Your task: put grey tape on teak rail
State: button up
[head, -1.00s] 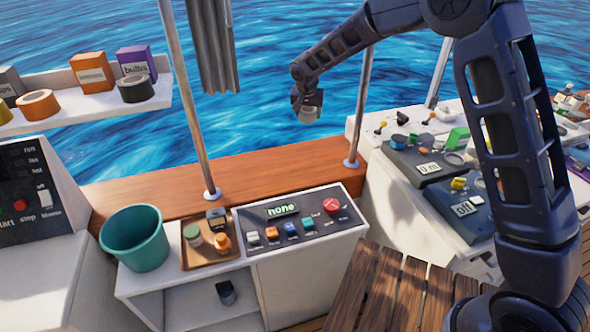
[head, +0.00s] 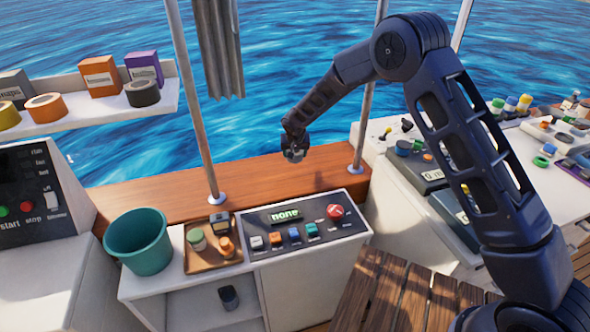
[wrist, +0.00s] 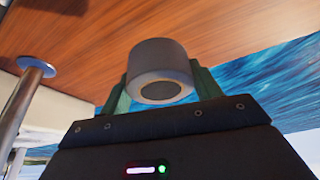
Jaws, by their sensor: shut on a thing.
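The grey tape (wrist: 160,70) is a thick grey roll held between the green fingers of my gripper (wrist: 160,88) in the wrist view. In the head view my gripper (head: 295,150) is in front of or over the teak rail (head: 260,182), with the small grey tape (head: 294,156) at its tip. The teak rail is a long brown wooden ledge; it also shows in the wrist view (wrist: 90,40). I cannot tell from these frames whether the tape touches the rail.
Metal posts rise from the rail, one left (head: 196,110) and one right (head: 364,110). The control panel (head: 300,222), the wooden tray (head: 205,258) and the teal bucket (head: 138,241) are below the rail. The rail between the posts looks clear.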

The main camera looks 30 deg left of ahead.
aim_at(295, 158)
jog(key=shift+f, duration=4.15)
jog(key=shift+f, duration=0.1)
jog(key=o, duration=1)
jog(key=shift+o, duration=0.2)
jog(key=v, duration=1.2)
